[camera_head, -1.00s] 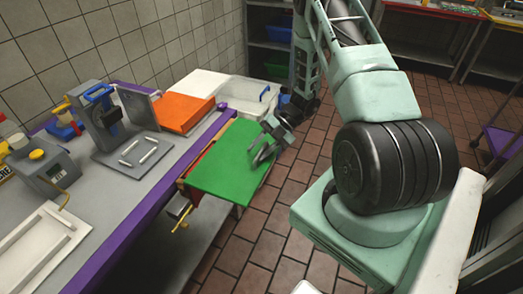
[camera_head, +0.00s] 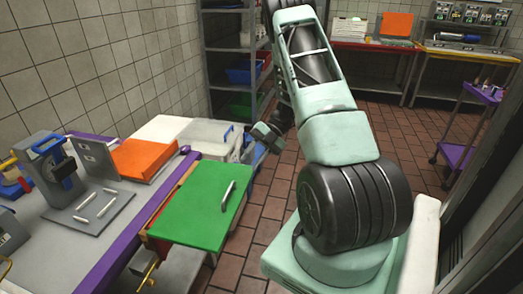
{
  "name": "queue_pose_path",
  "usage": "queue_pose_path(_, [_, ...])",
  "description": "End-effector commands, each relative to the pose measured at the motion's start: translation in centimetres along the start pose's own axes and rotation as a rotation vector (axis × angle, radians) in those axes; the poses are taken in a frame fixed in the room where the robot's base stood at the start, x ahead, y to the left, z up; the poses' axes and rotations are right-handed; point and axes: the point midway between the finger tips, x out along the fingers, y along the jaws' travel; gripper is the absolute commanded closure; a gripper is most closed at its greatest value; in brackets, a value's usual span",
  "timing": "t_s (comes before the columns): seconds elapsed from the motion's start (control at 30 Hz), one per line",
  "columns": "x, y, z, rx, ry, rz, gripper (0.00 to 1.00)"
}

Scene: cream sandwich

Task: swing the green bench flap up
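The green bench flap (camera_head: 197,212) sticks out from the purple-edged bench (camera_head: 118,256) and looks about level. A pale bar handle (camera_head: 228,195) stands on its top, near its outer side. My gripper (camera_head: 267,138) is beyond the flap's far right corner, over the floor, and looks apart from the flap and its handle. Nothing shows in it, but it is small and dark, so I cannot tell whether its fingers are open. A yellow lever (camera_head: 147,275) shows under the flap's near left corner.
An orange board (camera_head: 146,158), a white box (camera_head: 160,129) and a clear bin (camera_head: 207,136) stand on the bench's far part. A grey press (camera_head: 52,160) stands at left. A shelf rack (camera_head: 238,60) stands behind. Tiled floor (camera_head: 268,208) is open between the flap and my base.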

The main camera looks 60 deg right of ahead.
Motion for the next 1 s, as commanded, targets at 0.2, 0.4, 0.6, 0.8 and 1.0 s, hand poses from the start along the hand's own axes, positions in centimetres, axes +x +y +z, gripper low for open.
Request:
queue_pose_path(0.2, [-3.7,0.0,0.2,-0.003,-0.003,0.0,0.67])
queue_pose_path(0.4, [-5.1,0.0,0.1,0.0,-0.001,0.001,0.67])
queue_pose_path(0.6, [-5.2,0.1,0.0,0.0,0.0,0.001,0.67])
queue_pose_path(0.8, [-5.2,0.1,0.0,0.0,0.0,0.001,0.67])
queue_pose_path(1.0, [-5.1,0.1,0.0,-0.001,0.0,0.001,0.67])
